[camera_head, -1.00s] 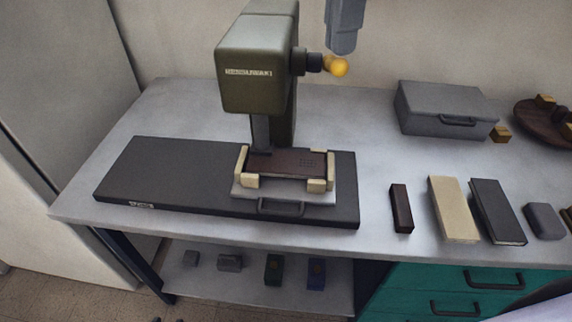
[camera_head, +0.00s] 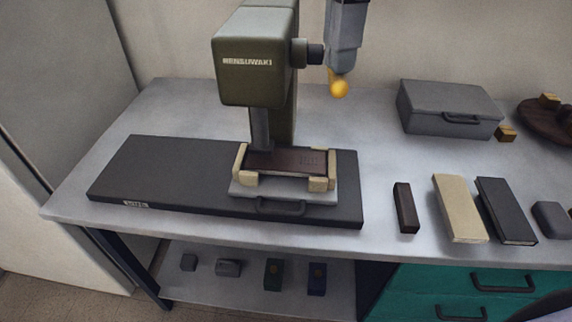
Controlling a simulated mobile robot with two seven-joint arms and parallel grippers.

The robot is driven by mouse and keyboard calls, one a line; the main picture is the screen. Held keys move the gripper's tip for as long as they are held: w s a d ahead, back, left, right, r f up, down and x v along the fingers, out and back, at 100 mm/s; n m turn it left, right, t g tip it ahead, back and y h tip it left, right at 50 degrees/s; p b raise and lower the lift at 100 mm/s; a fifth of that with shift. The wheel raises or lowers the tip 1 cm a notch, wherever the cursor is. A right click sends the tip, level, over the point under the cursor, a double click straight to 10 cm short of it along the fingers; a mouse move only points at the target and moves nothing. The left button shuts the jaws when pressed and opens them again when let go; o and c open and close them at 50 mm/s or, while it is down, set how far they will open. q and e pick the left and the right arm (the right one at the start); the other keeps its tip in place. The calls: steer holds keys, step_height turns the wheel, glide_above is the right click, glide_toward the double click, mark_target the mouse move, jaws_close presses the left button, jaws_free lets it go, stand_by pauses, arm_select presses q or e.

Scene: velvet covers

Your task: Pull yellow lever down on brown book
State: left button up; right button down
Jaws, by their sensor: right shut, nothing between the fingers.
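The olive-green press (camera_head: 256,70) stands on a dark base plate (camera_head: 160,178) on the table. Its lever ends in a yellow ball (camera_head: 339,89) on the press's right side. The brown book (camera_head: 287,161) lies flat under the press head, between cream corner blocks on a light sliding tray (camera_head: 240,190) with a dark handle. My right gripper (camera_head: 341,70) comes down from the top edge, shut and empty, with its tip at the top of the yellow ball. The ball hides the exact contact. My left gripper is not in view.
A grey case (camera_head: 449,108) stands at the back right beside a round wooden stand (camera_head: 548,122). A small dark brown block (camera_head: 405,207), a cream book (camera_head: 458,208) and a black book (camera_head: 505,209) lie at the right. The table between press and case is clear.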

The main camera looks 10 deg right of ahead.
steer(key=shift+s+f+b, duration=0.15)
steer(key=shift+f+b, duration=0.45)
steer(key=shift+f, duration=0.1)
steer(key=shift+s+f+b, duration=0.1)
steer(key=shift+f+b, duration=0.45)
steer(key=shift+f, duration=0.15)
steer(key=shift+f+b, duration=0.85)
steer(key=shift+f, duration=0.4)
step_height(320, 180, down, 2)
steer(key=shift+w+f+b, duration=0.1)
steer(key=shift+f+b, duration=0.1)
steer(key=shift+b, duration=0.6)
steer(key=shift+f, duration=0.15)
